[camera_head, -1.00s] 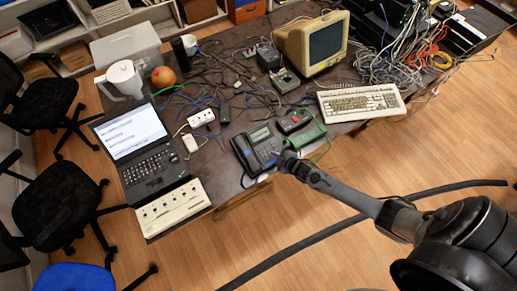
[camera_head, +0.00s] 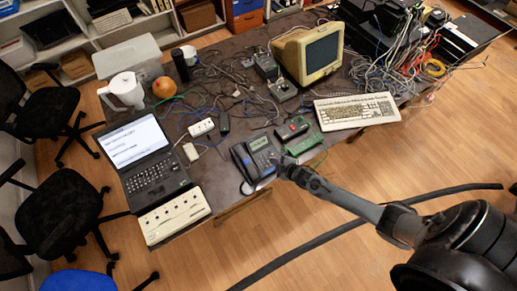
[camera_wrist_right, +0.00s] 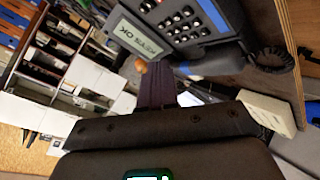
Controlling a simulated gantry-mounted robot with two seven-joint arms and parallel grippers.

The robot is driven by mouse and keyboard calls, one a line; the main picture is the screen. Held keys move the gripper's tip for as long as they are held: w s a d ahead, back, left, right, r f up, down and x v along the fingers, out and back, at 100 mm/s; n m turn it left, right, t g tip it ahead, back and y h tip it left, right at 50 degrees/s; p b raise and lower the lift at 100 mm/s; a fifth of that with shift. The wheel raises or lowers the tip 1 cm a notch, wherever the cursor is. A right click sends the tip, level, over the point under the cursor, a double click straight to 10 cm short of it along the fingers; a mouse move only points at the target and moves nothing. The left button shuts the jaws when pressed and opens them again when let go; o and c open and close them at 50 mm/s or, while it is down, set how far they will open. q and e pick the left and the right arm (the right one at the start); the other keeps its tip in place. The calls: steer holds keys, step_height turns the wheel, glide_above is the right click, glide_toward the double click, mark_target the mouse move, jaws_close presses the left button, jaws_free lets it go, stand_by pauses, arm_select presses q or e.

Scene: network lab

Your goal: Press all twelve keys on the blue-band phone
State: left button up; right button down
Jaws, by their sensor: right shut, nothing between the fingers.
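The blue-band phone (camera_head: 243,163), a dark desk phone with a small grey-green display, sits at the table's front edge. Its handset lies along its left side. In the right wrist view, the phone (camera_wrist_right: 245,62) shows at the top, with blue bands, several pale keys and a tilted display (camera_wrist_right: 136,38) that appears to read "KEYS OK". My right gripper (camera_head: 279,163) is at the phone's right edge, partly hiding that side. In the right wrist view, its fingers (camera_wrist_right: 158,82) are shut and empty, near the display end; contact cannot be told. My left gripper is not in view.
A red-and-black device (camera_head: 291,130) and a green circuit board (camera_head: 304,144) lie right of the phone. A beige keyboard (camera_head: 356,111) is farther right. A laptop (camera_head: 150,170) and white switch box (camera_head: 174,214) stand left. Loose cables cover the table's middle.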

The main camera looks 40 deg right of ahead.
stand_by(0.6)
steer(key=s+a+r+m+g+h, duration=0.1)
steer(key=s+a+r+m+g, duration=0.15)
steer(key=a+r, duration=0.3)
steer(key=s+a+r+m+g+h, duration=0.1)
steer(key=a+r+m+g, duration=0.25)
steer(key=r, duration=0.25)
steer(key=s+a+r+m+g+y, duration=0.1)
steer(key=s+a+r, duration=0.2)
steer(key=s+r, duration=0.3)
steer(key=s+a+r+g+y, duration=0.1)
steer(key=s+a+r, duration=0.2)
steer(key=s+r, duration=0.4)
steer(key=shift+s+a+m, duration=0.15)
steer(key=shift+s+m, duration=0.25)
steer(key=shift+s, duration=1.35)
